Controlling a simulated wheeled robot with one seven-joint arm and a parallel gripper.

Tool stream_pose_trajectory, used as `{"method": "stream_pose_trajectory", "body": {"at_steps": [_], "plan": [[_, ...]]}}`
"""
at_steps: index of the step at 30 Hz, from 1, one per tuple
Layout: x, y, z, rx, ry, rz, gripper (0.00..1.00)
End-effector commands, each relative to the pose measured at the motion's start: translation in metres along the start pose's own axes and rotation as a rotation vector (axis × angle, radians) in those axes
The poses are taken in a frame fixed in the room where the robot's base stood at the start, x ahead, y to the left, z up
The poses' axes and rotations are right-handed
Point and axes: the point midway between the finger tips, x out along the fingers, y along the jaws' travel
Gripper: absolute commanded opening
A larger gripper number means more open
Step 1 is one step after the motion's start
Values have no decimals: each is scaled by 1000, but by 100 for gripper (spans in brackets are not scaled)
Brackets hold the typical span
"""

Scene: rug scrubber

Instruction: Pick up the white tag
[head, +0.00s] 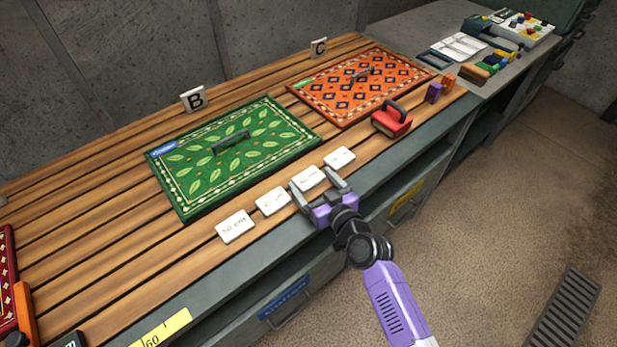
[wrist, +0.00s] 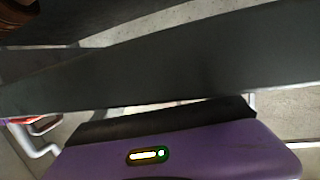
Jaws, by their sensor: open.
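Several white tags with dark handwriting lie in a row on the wooden slats near the bench's front edge. In the head view they are the leftmost tag (head: 235,227), a second tag (head: 272,201), a third tag (head: 311,177) and the rightmost tag (head: 340,158). My purple gripper (head: 309,179) is open, with its grey fingers on either side of the third tag. I cannot tell whether the fingers touch it or hover above it. The wrist view shows the purple gripper body and a broad dark grey band; no tag can be made out there.
A green leaf-patterned rug (head: 235,170) and an orange rug (head: 340,90) lie behind the tags, each with a dark handle. A red block-like tool (head: 392,122) stands to the right. Signs B (head: 194,100) and C (head: 319,48) stand at the back.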

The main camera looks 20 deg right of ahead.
Motion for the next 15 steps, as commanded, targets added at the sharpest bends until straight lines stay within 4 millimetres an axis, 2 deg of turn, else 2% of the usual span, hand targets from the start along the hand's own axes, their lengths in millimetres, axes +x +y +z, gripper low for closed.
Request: {"method": "stream_pose_trajectory", "body": {"at_steps": [7, 12, 14, 15], "plan": [[1, 0, 0, 0, -1, 0, 85], [1, 0, 0, 1, -1, 0, 52], [1, 0, 0, 1, -1, 0, 40], [1, 0, 0, 1, -1, 0, 38]]}}
